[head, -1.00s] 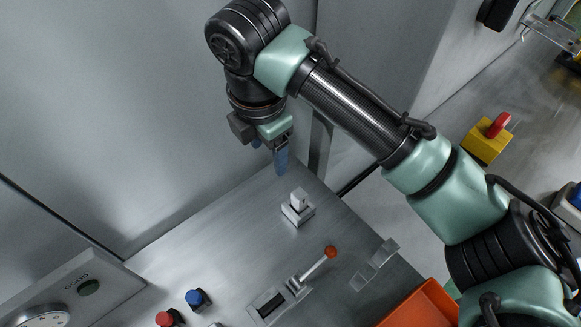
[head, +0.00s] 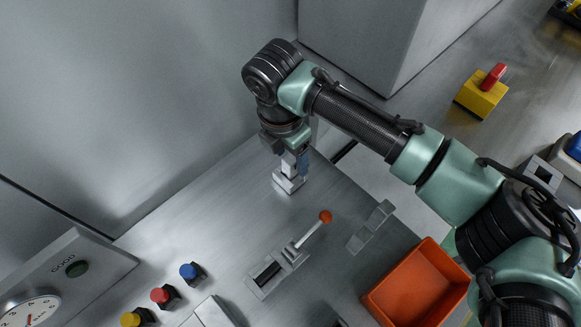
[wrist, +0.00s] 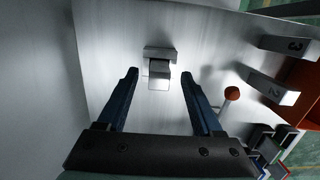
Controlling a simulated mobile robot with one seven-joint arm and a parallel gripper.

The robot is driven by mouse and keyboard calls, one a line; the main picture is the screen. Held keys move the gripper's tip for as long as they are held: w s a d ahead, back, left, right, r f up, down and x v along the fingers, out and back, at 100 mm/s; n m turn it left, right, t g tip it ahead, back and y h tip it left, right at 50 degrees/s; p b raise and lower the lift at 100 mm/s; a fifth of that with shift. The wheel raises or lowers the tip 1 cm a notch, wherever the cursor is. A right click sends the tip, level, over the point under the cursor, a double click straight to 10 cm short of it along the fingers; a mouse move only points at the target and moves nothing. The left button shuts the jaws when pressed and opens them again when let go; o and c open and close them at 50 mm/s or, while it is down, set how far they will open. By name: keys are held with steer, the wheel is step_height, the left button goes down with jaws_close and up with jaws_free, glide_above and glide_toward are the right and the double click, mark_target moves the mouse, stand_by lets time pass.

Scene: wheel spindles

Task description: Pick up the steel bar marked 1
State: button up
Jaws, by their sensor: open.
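A small steel bar (head: 289,168) stands upright in a low steel block (head: 288,184) on the metal worktop. No number is readable on it in either view. In the wrist view the bar (wrist: 159,68) shows end-on between my two blue fingers, with the block (wrist: 160,52) beyond it. My gripper (head: 296,160) is open, pointing down at the bar's upper part; it also shows in the wrist view (wrist: 159,74). There is a gap on each side of the bar. In the head view the fingers partly hide the bar.
In the wrist view, steel pieces marked 2 (wrist: 272,88) and 3 (wrist: 290,45) lie at the right. A lever with an orange knob (head: 325,216) and an orange bin (head: 418,285) stand nearby. Red (head: 160,295) and blue (head: 189,271) buttons are at the front left.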

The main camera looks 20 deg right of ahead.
steer(key=shift+f, duration=0.7)
jaws_close()
